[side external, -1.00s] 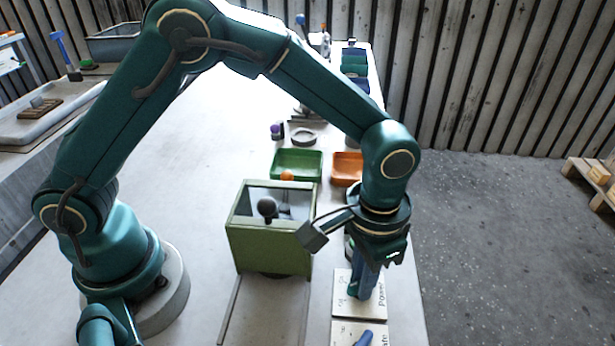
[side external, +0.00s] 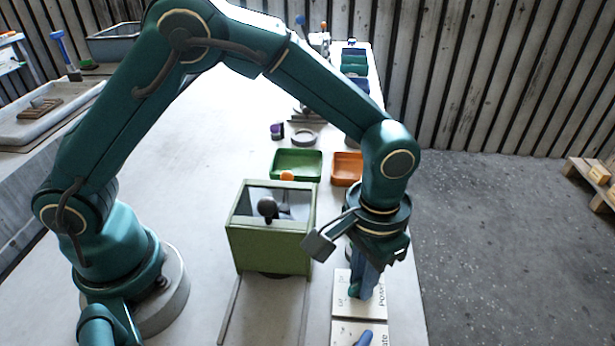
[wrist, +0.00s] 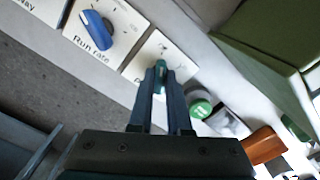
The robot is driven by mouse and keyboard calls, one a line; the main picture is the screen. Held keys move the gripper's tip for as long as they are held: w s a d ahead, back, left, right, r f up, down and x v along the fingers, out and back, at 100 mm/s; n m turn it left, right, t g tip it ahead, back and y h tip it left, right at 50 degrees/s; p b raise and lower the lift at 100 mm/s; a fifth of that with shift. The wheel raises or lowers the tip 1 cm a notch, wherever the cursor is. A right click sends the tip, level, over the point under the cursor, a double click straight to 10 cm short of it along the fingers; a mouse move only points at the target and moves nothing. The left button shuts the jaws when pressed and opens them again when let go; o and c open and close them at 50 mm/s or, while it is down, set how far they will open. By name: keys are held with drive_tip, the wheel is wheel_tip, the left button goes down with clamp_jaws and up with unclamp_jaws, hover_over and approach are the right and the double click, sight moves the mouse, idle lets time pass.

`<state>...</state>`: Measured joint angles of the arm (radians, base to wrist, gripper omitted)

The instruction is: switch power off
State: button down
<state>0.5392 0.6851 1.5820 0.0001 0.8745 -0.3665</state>
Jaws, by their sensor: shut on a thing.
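The white Power panel (side external: 378,304) lies on the right edge of the table, its lettering partly hidden by my gripper. It also shows in the wrist view (wrist: 143,63). My gripper (side external: 362,292) points down over this panel. In the wrist view its two fingers (wrist: 162,78) are shut on the teal power knob (wrist: 160,66), one finger on each side. Most of the knob and the marks around it are hidden, so I cannot read its setting.
The Run rate panel with a blue knob (wrist: 94,28) adjoins the Power panel. A green button (wrist: 200,107) is on the other side. A green open-topped housing (side external: 268,246) stands left of my gripper. Green (side external: 297,164) and orange (side external: 346,168) trays lie behind.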

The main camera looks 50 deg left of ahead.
drive_tip(key=c, duration=1)
unclamp_jaws()
drive_tip(key=shift+o, duration=0.2)
drive_tip(key=shift+r, duration=3)
wheel_tip(320, 180, down, 6)
drive_tip(key=shift+f, duration=0.1)
drive_tip(key=shift+m, duration=0.7)
drive_tip(key=shift+n, duration=0.3)
